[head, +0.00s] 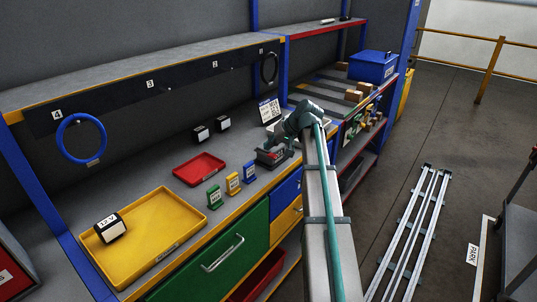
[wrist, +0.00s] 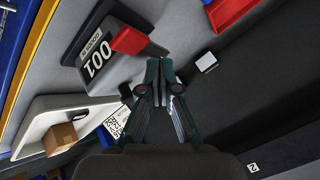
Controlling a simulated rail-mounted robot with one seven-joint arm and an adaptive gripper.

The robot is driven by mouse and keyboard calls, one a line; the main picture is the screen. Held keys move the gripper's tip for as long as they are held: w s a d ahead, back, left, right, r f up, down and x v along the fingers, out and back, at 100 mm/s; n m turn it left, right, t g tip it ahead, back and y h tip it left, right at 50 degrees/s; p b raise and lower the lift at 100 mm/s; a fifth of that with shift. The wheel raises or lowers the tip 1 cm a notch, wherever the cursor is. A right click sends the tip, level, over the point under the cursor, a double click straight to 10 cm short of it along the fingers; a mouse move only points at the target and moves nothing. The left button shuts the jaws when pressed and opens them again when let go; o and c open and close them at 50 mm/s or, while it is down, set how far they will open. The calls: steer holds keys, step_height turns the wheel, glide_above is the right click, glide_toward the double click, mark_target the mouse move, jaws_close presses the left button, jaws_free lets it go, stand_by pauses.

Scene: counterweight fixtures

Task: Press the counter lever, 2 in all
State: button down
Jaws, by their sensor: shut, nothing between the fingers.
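The counter (wrist: 88,48) is a dark box with a white label and a display that appears to read 001, upper left in the wrist view. Its red lever (wrist: 128,40) sticks out toward my fingertips. My gripper (wrist: 158,62) is shut and empty, its tips just beside the lever's end; I cannot tell whether they touch it. In the head view the counter (head: 270,157) sits on the bench below the end of my arm, and my gripper is hard to make out there.
A red tray (head: 199,169), yellow tray (head: 150,240) and several small coloured signs (head: 233,184) stand left of the counter. Two dark blocks (head: 211,129) are behind. A white tray (wrist: 55,122) with a brown box lies beside the counter. A shelf (head: 150,72) overhangs the bench.

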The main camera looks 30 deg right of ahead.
mark_target(271, 154)
steer(key=shift+f, duration=0.2)
steer(key=shift+f, duration=0.25)
steer(key=shift+s+f+b, duration=0.1)
steer(key=shift+f+b, duration=0.3)
steer(key=shift+f, duration=0.2)
stand_by(1.1)
steer(key=shift+s+f+b, duration=0.2)
steer(key=shift+f+b, duration=0.05)
steer(key=shift+f, duration=0.4)
steer(key=shift+s+f+b, duration=0.15)
steer(key=shift+f+b, duration=0.1)
steer(key=shift+f, duration=0.35)
stand_by(0.8)
steer(key=shift+w+r, duration=0.15)
stand_by(0.3)
steer(key=shift+w+d+r+p, duration=0.25)
steer(key=shift+r+p, duration=0.1)
steer(key=shift+r, duration=0.25)
steer(key=shift+w+d+r+p, duration=0.25)
steer(key=shift+r+p, duration=0.1)
steer(key=shift+r, duration=0.2)
steer(key=shift+a+r+p, duration=0.15)
steer(key=shift+r+p, duration=0.25)
steer(key=shift+r, duration=0.4)
steer(key=shift+r, duration=0.1)
